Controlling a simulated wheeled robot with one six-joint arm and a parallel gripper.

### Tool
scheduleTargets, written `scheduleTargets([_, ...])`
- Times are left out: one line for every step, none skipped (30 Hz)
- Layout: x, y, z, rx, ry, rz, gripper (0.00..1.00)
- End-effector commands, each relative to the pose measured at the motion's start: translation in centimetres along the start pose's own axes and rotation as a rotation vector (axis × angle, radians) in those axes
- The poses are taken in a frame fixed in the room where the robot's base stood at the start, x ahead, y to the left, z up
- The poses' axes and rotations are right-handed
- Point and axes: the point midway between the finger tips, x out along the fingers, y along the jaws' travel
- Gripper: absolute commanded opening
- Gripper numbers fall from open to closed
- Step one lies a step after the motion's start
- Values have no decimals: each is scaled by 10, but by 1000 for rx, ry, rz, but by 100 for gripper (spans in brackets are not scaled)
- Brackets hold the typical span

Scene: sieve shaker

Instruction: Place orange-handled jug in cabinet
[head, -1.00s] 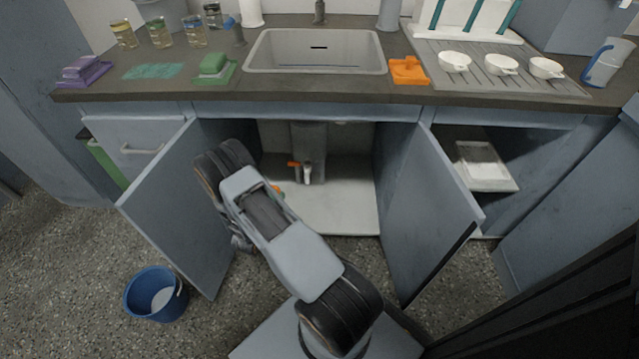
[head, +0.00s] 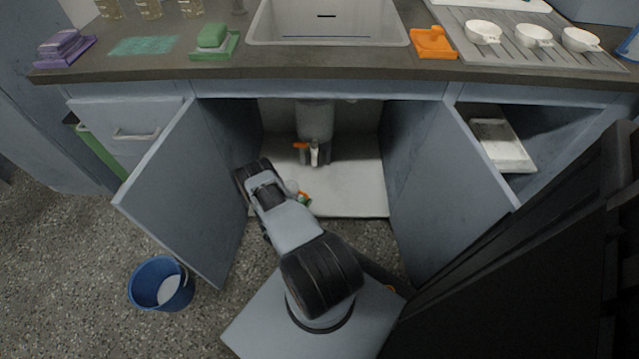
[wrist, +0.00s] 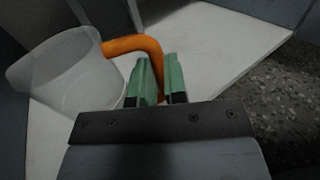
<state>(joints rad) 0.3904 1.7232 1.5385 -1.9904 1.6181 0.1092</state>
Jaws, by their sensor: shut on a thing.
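The orange-handled jug (wrist: 68,75) has a translucent whitish body and an orange handle (wrist: 140,44). My gripper (wrist: 158,65), with green fingers, is shut on the handle in the wrist view. In the head view my gripper (head: 304,201) and a small part of the jug (head: 292,187) show beside my arm, which hides the rest. The jug is at the open cabinet (head: 350,185) under the sink, over the front left of its white floor. I cannot tell whether the jug touches the floor.
The left door (head: 185,190) and right door (head: 445,190) stand open on either side. A pipe (head: 315,120) with an orange-handled fitting (head: 301,147) is at the back. The cabinet floor's right side is clear. A blue bucket (head: 160,285) stands outside, left.

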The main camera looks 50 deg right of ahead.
Motion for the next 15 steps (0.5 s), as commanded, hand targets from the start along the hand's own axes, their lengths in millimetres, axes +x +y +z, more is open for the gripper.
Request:
scheduleTargets([17,-2,-2,6,-2,-11,0])
scheduleTargets([26,-2,-2,5,-3,-11,0])
scheduleTargets([38,-2,-3,5,-3,-12,0])
scheduleTargets([46,-2,-3,5,-3,-12,0])
scheduleTargets([55,-2,-3,5,-3,-11,0])
scheduleTargets([66,-2,-3,6,-3,-11,0])
scheduleTargets([74,-2,-3,5,-3,-10,0])
scheduleTargets([82,-2,-3,5,-4,-9,0])
scheduleTargets([91,-1,-2,6,-3,-8,0])
scheduleTargets([98,-1,-2,4,-3,-7,0])
scheduleTargets([105,-1,-2,4,-3,-6,0])
scheduleTargets([113,0,-2,5,-3,-5,0])
scheduleTargets([118,0,-2,4,-3,-4,0])
scheduleTargets([123,0,-2,3,-2,-3,0])
scheduleTargets([129,0,-1,3,-3,-3,0])
